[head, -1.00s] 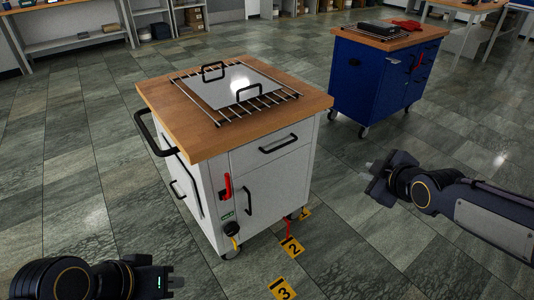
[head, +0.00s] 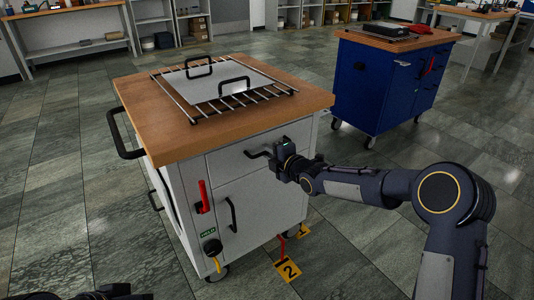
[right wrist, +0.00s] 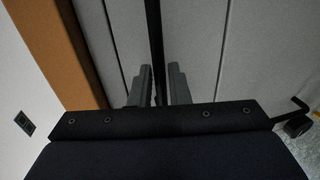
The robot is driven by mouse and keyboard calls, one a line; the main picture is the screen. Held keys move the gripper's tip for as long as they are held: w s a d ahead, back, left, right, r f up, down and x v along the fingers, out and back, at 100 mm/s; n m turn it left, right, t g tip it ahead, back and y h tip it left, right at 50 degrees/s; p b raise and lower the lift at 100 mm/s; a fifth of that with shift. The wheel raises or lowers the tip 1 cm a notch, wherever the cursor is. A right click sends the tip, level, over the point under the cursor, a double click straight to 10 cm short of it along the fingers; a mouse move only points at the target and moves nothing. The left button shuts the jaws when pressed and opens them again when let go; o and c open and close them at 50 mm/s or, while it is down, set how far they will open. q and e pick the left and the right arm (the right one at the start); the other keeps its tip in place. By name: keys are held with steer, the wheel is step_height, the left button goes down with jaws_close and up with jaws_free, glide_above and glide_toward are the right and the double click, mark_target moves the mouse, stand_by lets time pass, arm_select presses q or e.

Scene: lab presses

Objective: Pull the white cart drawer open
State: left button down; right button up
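The white cart (head: 262,210) stands in the middle of the head view under a wooden top. Its drawer (head: 228,162) is the upper front panel and looks flush with the body. The drawer's black handle (head: 257,154) shows only at its left end; my right gripper (head: 284,152) hides the rest. In the right wrist view the handle (right wrist: 156,40) runs as a dark bar between the two fingers of the right gripper (right wrist: 159,85), which are close together around it. Of my left gripper (head: 112,292), only a dark sliver shows at the bottom edge; its fingers are hidden.
A wire rack (head: 240,102) and a tray with black handles lie on the cart top. A lower door with a black handle (head: 231,214) and a red lever (head: 203,196) are below the drawer. A blue cart (head: 382,90) stands behind right.

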steer(key=shift+w+a+f, duration=0.1)
steer(key=shift+w+a, duration=0.25)
steer(key=shift+w, duration=0.15)
jaws_close()
